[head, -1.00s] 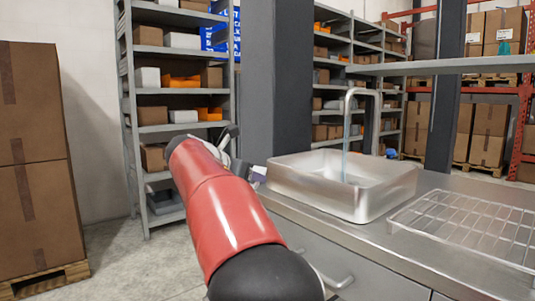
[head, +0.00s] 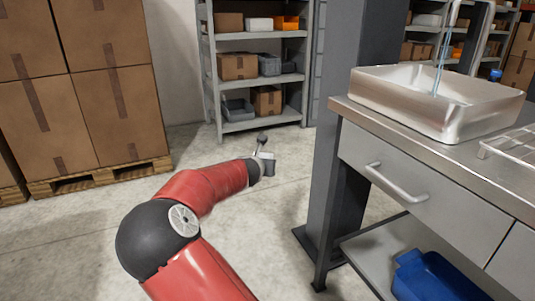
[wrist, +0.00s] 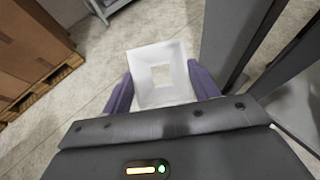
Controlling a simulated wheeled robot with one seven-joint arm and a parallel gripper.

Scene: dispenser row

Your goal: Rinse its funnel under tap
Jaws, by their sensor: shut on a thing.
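A white square funnel (wrist: 160,75) with a square hole in its middle sits between the two purple fingers of my gripper (wrist: 162,90) in the wrist view. The gripper is shut on it. In the head view my gripper (head: 266,168) is out over open floor, left of the sink and apart from it; I cannot make out the funnel there. The metal sink (head: 425,108) stands on the counter at the upper right. The tap (head: 485,42) rises behind it, its top cut off by the frame. A thin stream of water (head: 440,68) falls from it into the basin.
A dark pillar (head: 355,120) stands between my gripper and the sink, beside the counter edge (head: 400,130). A wire rack (head: 515,145) lies right of the sink. A blue bin (head: 430,280) sits on the lower shelf. Stacked cartons (head: 120,110) stand left. The floor between is clear.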

